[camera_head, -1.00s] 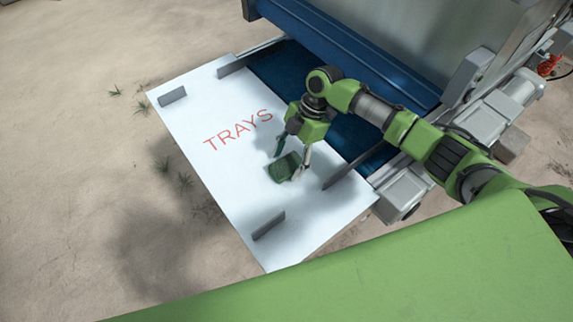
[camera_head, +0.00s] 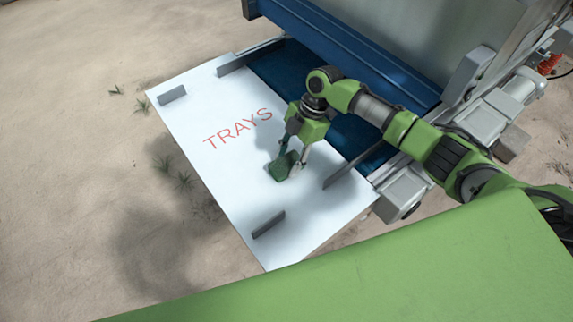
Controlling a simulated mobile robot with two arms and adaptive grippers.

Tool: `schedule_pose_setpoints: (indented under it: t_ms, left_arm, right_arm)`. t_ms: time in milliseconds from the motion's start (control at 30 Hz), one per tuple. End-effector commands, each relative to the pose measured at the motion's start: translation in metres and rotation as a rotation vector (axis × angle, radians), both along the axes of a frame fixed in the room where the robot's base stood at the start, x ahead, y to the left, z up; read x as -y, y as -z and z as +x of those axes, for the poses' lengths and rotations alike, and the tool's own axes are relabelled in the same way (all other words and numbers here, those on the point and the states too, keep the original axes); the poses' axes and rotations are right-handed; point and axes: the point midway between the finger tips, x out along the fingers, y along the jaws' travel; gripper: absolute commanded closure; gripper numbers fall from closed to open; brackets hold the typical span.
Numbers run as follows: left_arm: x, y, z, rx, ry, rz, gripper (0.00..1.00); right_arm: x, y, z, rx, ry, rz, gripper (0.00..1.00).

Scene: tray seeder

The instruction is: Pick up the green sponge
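The green sponge (camera_head: 282,168) is a small dark green block on the white board marked TRAYS (camera_head: 221,178), below and right of the red lettering. My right gripper (camera_head: 292,160) points down over it from the end of the green arm. Its fingers are apart, one on each side of the sponge, with the sponge between them. The fingertips are at the sponge, but whether both press on it cannot be made out at this size. The sponge looks to be at board level. My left gripper is not in view.
Low grey upright plates stand on the board, including one at the front (camera_head: 268,225) and one right of the gripper (camera_head: 340,172). The blue and grey machine (camera_head: 350,55) rises behind. Sandy ground (camera_head: 75,160) lies to the left.

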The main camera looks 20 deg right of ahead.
Motion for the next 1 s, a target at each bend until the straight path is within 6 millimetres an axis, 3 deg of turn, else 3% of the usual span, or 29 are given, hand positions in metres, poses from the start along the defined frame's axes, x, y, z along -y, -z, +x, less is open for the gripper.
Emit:
schedule_pose_setpoints:
  t_ms: [567, 700, 1000]
  left_arm:
    - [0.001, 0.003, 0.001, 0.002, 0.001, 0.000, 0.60]
    - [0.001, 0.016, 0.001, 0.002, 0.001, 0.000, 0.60]
    - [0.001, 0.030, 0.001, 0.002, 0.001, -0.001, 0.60]
  right_arm:
    - [0.000, -0.010, 0.001, 0.004, -0.001, 0.000, 0.70]
    - [0.000, -0.033, 0.002, 0.008, -0.002, 0.002, 0.70]
    - [0.051, -0.098, -0.040, 0.002, 0.002, -0.005, 0.70]
